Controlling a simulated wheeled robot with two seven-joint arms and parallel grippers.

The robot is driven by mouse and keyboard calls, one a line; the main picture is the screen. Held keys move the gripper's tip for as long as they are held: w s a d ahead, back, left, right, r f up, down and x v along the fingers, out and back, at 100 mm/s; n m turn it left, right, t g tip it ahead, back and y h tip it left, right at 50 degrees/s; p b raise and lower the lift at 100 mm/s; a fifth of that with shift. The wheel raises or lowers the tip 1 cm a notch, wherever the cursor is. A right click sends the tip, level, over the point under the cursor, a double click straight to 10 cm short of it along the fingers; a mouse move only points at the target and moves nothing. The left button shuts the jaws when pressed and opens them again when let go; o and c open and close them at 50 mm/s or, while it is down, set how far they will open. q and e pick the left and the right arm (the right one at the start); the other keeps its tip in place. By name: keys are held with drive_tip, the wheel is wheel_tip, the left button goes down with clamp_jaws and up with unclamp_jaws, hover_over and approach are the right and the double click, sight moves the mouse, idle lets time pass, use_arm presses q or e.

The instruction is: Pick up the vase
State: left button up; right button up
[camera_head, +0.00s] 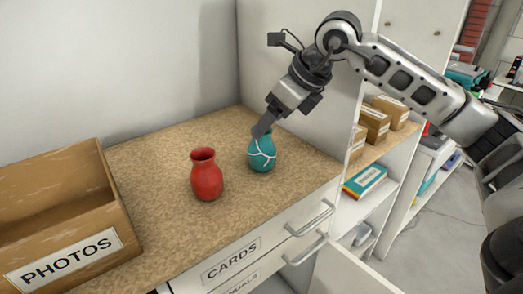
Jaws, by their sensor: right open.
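Two vases stand upright on the speckled brown cabinet top (150,215). The red vase (206,177) is nearer the middle. The teal vase (262,155) with a pale line pattern is to its right, near the cabinet's right end. My right gripper (264,130) comes down from the upper right, with its fingertips at the mouth of the teal vase. It is open. The fingers overlap the rim, and I cannot tell whether they touch it or how they sit around it. My left gripper is not in view.
A cardboard box labelled PHOTOS (85,170) stands at the left of the top. Walls close off the back. Drawers with metal handles (310,218) are below the front edge. Shelves with small boxes (374,124) stand to the right.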

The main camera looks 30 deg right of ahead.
sight(262, 149)
drive_tip(key=shift+p+x, duration=0.45)
drive_tip(key=shift+x, duration=2.65)
drive_tip(key=c, duration=1.2)
